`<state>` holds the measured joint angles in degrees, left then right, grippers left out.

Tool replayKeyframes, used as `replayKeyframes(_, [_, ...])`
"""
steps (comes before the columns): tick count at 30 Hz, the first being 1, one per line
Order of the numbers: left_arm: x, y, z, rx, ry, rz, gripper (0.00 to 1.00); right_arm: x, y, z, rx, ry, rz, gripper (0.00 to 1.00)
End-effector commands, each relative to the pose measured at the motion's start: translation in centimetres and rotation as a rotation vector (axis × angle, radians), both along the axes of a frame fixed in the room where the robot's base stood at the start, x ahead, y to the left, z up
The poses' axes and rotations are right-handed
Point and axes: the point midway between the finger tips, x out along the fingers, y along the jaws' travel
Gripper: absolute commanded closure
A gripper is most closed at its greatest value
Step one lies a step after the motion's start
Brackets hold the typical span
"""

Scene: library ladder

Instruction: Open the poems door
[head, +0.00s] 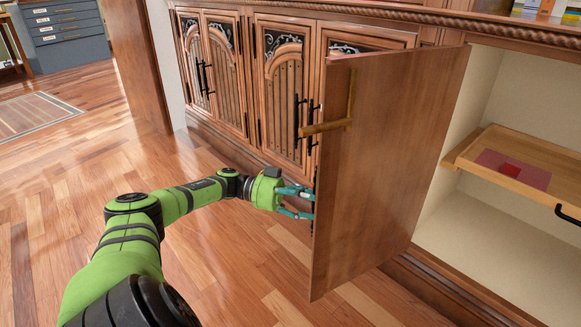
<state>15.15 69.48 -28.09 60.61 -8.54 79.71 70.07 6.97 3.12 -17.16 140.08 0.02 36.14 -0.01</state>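A wooden cabinet door (392,170) stands swung out from the cabinet front, with its plain inner face towards me. No lettering shows on it, so I cannot tell if it is the poems door. My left gripper (312,203) is at the door's free edge, low on the outer side. Its two teal fingers are spread apart; their tips are partly hidden at the edge, and I cannot tell whether they touch it. A wooden latch bar (328,127) is on the inner face near the free edge. My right gripper is out of view.
The open compartment holds a pull-out wooden tray (465,150) with a reddish translucent patch (513,168) and a black handle (567,214). Closed carved doors (287,95) with black handles line the cabinet to the left. The wooden floor (225,265) in front is clear.

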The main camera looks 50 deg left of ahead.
Motion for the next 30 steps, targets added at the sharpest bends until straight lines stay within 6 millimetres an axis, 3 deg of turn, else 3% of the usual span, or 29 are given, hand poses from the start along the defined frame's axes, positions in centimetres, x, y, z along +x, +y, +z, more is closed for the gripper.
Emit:
replayKeyframes(6, [-2.2, 4.1, 0.0, 0.002, 0.000, 0.008, 0.49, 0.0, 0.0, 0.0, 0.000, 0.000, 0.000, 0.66])
replayKeyframes(13, [-4.3, 7.5, 0.1, 0.001, -0.001, 0.006, 0.49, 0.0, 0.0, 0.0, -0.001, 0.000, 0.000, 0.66])
replayKeyframes(20, [-5.2, 8.9, 0.0, 0.002, -0.001, 0.003, 0.49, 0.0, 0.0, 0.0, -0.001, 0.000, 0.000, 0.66])
replayKeyframes(30, [-5.6, 9.3, 0.0, 0.000, 0.002, 0.000, 0.49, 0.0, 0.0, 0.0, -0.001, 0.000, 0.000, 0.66])
